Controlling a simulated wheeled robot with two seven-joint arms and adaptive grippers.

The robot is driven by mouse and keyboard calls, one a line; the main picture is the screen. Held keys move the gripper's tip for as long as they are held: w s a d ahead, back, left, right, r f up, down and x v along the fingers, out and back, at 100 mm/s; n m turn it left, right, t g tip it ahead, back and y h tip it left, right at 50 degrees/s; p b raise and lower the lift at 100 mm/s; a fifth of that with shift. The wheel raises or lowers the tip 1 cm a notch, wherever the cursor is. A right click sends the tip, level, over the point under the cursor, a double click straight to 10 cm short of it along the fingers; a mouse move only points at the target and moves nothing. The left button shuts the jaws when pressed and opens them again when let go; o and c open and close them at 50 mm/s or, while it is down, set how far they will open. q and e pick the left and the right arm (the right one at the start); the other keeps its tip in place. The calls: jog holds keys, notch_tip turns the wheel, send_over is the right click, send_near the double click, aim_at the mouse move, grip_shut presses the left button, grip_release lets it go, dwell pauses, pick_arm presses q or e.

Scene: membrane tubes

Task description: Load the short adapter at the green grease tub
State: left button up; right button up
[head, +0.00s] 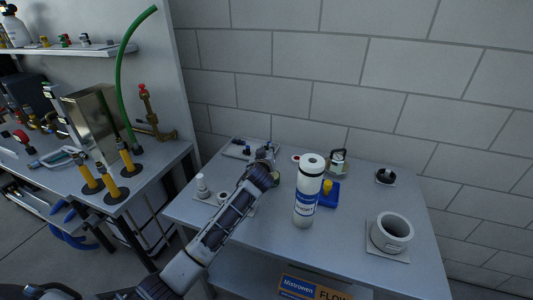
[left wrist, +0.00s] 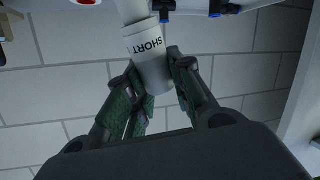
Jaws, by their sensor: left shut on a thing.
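My left gripper (head: 268,165) reaches over the back left of the grey table in the head view, small and partly hidden by its own arm. In the left wrist view my left gripper (left wrist: 158,72) is shut on a white cylinder, the short adapter (left wrist: 148,50), whose printed "SHORT" appears upside down. A finger is on each side of it. The far end of the adapter meets or overlaps a pale cylindrical part (left wrist: 131,10); I cannot tell whether they touch. My right gripper is not in view.
A tall white cylinder with a blue label (head: 308,190) stands just right of my forearm, beside a blue tray (head: 333,202) with a yellow piece. A grey ring-shaped pot (head: 392,232) stands at the right. A white fitting (head: 202,187) stands left. The table's front right is clear.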

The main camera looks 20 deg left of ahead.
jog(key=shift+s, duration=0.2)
pick_arm(q)
jog(key=shift+f, duration=0.35)
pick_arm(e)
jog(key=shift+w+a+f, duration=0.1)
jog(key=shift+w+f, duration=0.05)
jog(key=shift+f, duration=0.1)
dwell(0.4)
